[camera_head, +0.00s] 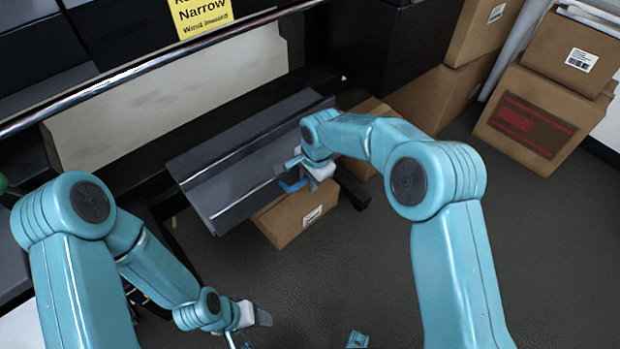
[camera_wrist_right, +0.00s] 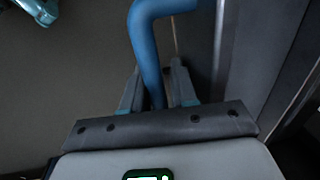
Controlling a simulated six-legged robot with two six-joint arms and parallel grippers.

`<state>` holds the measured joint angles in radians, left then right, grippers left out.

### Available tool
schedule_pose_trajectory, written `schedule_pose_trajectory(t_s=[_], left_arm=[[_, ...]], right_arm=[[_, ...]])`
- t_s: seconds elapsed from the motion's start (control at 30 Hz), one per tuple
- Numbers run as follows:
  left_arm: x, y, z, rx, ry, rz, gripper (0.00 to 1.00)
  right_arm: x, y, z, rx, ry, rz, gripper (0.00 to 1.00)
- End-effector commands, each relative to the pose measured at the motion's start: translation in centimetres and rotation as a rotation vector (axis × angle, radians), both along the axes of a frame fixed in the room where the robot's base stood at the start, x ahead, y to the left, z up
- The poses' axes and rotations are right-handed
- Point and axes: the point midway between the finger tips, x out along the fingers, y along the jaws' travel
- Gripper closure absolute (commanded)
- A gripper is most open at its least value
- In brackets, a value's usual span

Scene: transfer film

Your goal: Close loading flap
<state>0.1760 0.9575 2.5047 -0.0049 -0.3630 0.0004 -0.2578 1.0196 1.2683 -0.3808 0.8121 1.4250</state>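The loading flap (camera_head: 235,165) is a long dark grey panel, tilted out from the front of a black machine. A blue bent handle (camera_head: 292,186) shows at its right end, and it fills the top middle of the right wrist view (camera_wrist_right: 147,40). My right gripper (camera_head: 303,172) is at that end of the flap. In the right wrist view the handle passes between its two fingers (camera_wrist_right: 157,85), close to both; whether they grip it is unclear. My left gripper (camera_head: 262,318) hangs low over the floor, away from the flap; its finger opening is not clear.
A cardboard box (camera_head: 290,218) sits on the floor under the flap's right end. More boxes (camera_head: 538,115) are stacked at the back right. A metal bar (camera_head: 150,68) crosses the machine above the flap, below a yellow label (camera_head: 203,14). The floor at right is clear.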

Motion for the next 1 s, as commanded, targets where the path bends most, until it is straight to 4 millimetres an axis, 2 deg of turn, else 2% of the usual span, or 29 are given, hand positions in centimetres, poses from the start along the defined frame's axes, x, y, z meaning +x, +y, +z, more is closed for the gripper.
schedule_pose_trajectory(t_s=[0.13,0.23,0.7,0.83,1.0], left_arm=[[0.0,0.0,0.0,0.0,0.0,0.0,0.37],[0.0,0.0,0.2,0.0,0.0,0.0,0.37],[0.0,0.0,1.4,0.0,0.0,0.0,0.37],[0.0,0.0,1.6,0.0,0.0,0.0,0.37],[0.0,0.0,1.7,0.0,0.0,0.0,0.37]], right_arm=[[-0.1,0.0,0.2,0.0,0.001,0.001,0.73],[-0.2,-0.1,1.4,0.0,0.001,0.001,0.73],[-1.8,-1.3,12.9,0.002,-0.002,-0.001,0.73],[-2.1,-1.5,14.9,0.001,-0.002,0.0,0.73],[-2.3,-1.7,16.0,0.0,0.0,0.0,0.73]])
